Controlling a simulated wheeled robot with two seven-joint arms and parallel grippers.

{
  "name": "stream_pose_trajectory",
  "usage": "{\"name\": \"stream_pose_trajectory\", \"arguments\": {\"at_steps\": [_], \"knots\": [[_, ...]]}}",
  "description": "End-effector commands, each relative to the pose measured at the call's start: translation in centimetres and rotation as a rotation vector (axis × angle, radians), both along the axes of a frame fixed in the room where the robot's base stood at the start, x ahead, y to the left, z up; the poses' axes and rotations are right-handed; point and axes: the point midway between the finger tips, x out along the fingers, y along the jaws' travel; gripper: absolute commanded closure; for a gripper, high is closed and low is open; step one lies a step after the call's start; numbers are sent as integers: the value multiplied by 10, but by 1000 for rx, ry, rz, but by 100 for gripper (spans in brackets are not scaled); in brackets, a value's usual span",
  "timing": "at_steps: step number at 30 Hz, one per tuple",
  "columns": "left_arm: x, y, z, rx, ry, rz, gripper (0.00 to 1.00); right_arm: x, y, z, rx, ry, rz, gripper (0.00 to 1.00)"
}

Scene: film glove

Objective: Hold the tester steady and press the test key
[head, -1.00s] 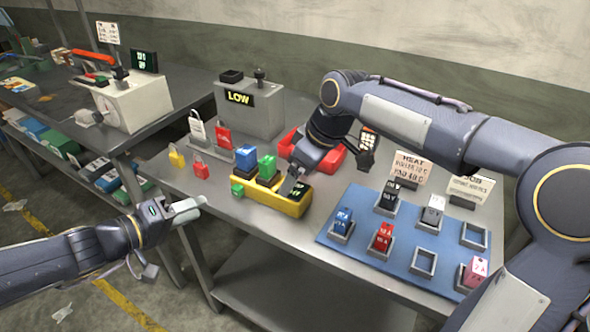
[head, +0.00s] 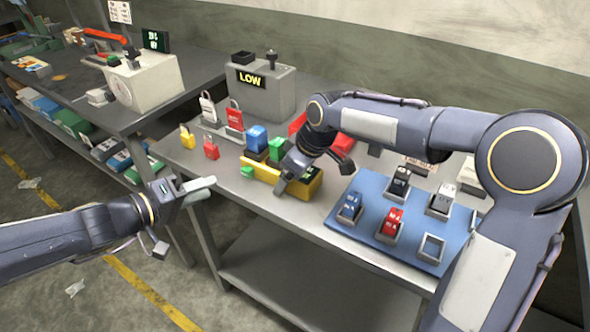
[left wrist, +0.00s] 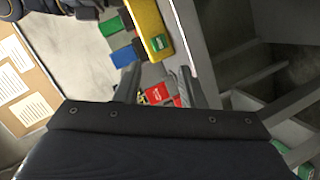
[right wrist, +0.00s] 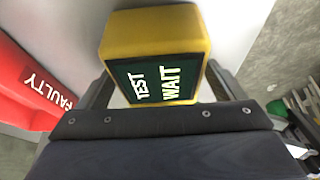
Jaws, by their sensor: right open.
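The yellow tester (head: 309,188) lies on the grey bench. Its dark screen reads TEST WAIT in the right wrist view (right wrist: 155,80). A blue block (head: 257,138) and a green block (head: 276,149) stand up at its far side. A small green piece (head: 247,172) is at its left end; in the left wrist view green shows against the yellow body (left wrist: 160,43). My right gripper (right wrist: 158,90) is open, its fingers either side of the tester's screen end; contact cannot be told. My left gripper (head: 208,186) is open and empty, left of the bench's front edge, apart from the tester.
A blue board (head: 350,232) with sockets and coloured blocks lies right of the tester. A red bin (head: 342,146), marked FAULTY in the right wrist view, is behind. Padlocks (head: 211,150) stand left. A grey unit (head: 262,95) reading LOW stands at the back.

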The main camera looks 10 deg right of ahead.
Motion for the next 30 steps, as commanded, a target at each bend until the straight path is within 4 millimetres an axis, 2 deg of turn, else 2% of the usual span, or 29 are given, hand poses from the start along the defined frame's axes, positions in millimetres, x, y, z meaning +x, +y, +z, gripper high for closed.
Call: {"name": "stream_pose_trajectory", "arguments": {"at_steps": [2, 15, 17, 25, 30], "knots": [[0, 0, 0, 0, 0, 0, 64, 0, 0, 0, 0, 0, 0, 11], [0, 0, 0, 0, 0, 0, 64, 0, 0, 0, 0, 0, 0, 68], [0, 0, 0, 0, 0, 0, 65, 0, 0, 0, 0, 0, 0, 75], [0, 0, 0, 0, 0, 0, 100, 0, 0, 1, 0, 0, 0, 75], [0, 0, 0, 0, 0, 0, 100, 0, 0, 1, 0, 0, 0, 75]]}}
